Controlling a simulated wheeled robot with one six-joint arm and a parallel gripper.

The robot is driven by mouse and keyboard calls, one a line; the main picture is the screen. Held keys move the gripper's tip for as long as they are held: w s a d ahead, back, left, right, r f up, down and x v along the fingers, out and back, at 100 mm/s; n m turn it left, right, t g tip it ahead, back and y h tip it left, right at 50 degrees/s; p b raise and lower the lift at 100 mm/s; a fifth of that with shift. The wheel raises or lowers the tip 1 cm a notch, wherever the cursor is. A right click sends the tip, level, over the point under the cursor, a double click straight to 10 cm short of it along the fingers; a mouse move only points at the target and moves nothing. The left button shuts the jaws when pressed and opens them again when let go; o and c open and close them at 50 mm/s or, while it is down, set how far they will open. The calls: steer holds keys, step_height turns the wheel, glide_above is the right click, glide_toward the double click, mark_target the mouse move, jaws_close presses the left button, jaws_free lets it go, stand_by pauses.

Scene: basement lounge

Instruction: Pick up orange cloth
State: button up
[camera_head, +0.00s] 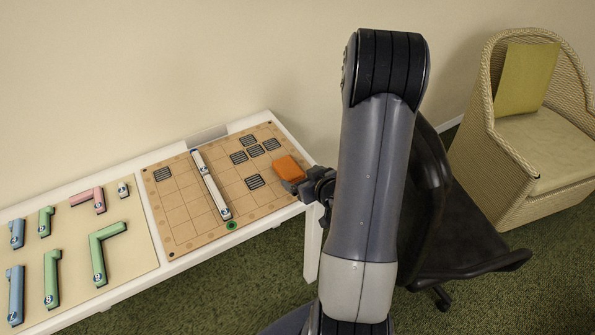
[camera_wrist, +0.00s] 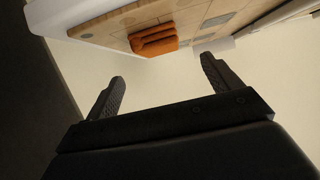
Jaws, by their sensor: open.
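The orange cloth (camera_head: 288,168) is a small folded block lying on the right part of the tan gridded board (camera_head: 180,214). In the wrist view the folded cloth (camera_wrist: 154,40) is beyond my fingertips, near the board's edge. My gripper (camera_wrist: 164,74) is open and empty, with a clear gap between its two dark fingers and the cloth. In the head view my gripper (camera_head: 294,187) is at the table's right end, close beside the cloth, and partly hidden by my arm.
The board lies on a white table (camera_head: 309,200) against the wall. It carries a long white bar (camera_head: 210,183) and several dark striped tiles. A second board (camera_head: 132,258) at left holds several coloured pieces. A black chair (camera_head: 450,205) and a wicker armchair (camera_head: 535,150) stand at right.

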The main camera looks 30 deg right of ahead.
mark_target(288, 167)
steer(key=x, duration=0.4)
steer(key=shift+w+f, duration=0.15)
steer(key=shift+w, duration=0.2)
steer(key=shift+p+x, duration=0.65)
steer(key=shift+x, duration=2.05)
steer(key=shift+d, duration=0.1)
steer(key=shift+c, duration=0.5)
steer(key=c, duration=1)
steer(key=shift+o, duration=0.2)
